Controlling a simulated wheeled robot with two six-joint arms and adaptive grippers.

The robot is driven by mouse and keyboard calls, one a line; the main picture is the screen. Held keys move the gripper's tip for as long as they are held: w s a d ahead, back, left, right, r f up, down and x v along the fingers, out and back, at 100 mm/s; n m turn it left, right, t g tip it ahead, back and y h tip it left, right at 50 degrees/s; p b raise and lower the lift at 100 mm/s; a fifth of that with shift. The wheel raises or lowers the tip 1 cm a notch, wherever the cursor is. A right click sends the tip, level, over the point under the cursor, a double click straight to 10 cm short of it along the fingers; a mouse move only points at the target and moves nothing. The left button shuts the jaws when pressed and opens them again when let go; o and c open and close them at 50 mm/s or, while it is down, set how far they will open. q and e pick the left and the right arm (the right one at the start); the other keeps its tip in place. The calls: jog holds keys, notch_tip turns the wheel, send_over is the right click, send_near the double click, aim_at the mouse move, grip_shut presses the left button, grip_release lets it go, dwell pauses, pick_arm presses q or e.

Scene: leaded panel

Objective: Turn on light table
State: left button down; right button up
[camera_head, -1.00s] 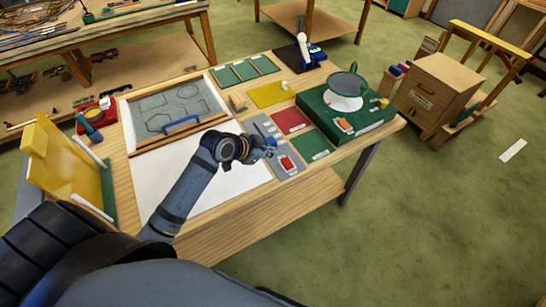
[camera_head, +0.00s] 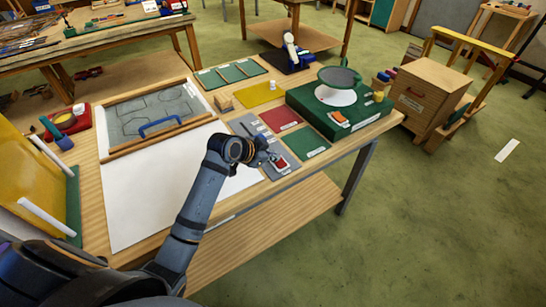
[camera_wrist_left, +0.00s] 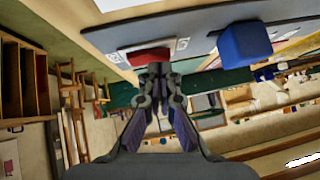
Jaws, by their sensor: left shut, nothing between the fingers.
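A red rocker switch (camera_head: 281,163) sits on a grey strip (camera_head: 241,125) at the right of the white light table panel (camera_head: 135,207). The panel looks plain white; I cannot tell a glow. My left gripper (camera_head: 273,158) is shut and empty, right at the switch and partly covering it in the head view. In the left wrist view the shut fingertips (camera_wrist_left: 158,69) are at the edge of the red switch (camera_wrist_left: 150,55); I cannot tell whether they touch it. My right gripper is not in view.
A green machine (camera_head: 345,118) with a round top and an orange switch stands at the right. A blue block (camera_wrist_left: 245,44) shows close by in the wrist view. Red (camera_head: 280,118) and green (camera_head: 308,143) sheets lie beside the strip. A leaded panel drawing (camera_head: 155,110) lies behind.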

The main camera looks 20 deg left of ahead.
pick_arm(q)
jog(key=shift+p, duration=0.45)
jog(key=shift+a+f+g+h, duration=0.1)
jog(key=shift+f+g+h, duration=0.15)
jog(key=shift+g+h, duration=0.05)
jog(key=shift+f, duration=0.1)
jog(key=shift+s+d+p, duration=0.35)
jog(key=shift+d+p, duration=0.05)
jog(key=shift+p, duration=0.1)
jog(key=shift+s+d, duration=0.15)
jog(key=shift+d, duration=0.1)
